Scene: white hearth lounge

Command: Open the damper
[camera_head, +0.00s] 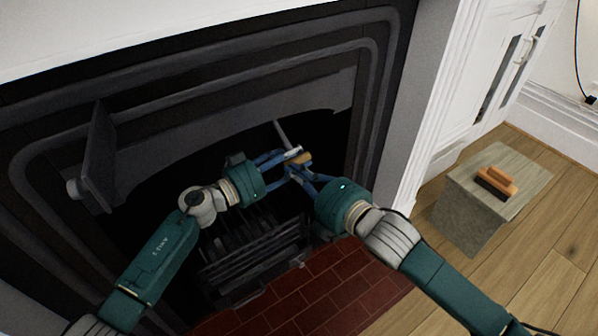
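The black fireplace opening (160,165) fills the middle of the head view. A grey metal rod (281,134) slants down inside it, and a tan handle-like piece (299,158) shows just below, among my gripper fingers. I take these for the damper's handle; the damper plate itself is not visible. My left gripper (290,160) reaches in from the left with its blue fingers at the tan piece. My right gripper (297,172) meets it from the lower right. The fingers overlap, so I cannot tell which of them touch or hold the piece.
A dark panel with a round pale knob (100,150) stands out from the left of the surround. A black grate (255,250) sits below my grippers, behind the red brick hearth (320,295).

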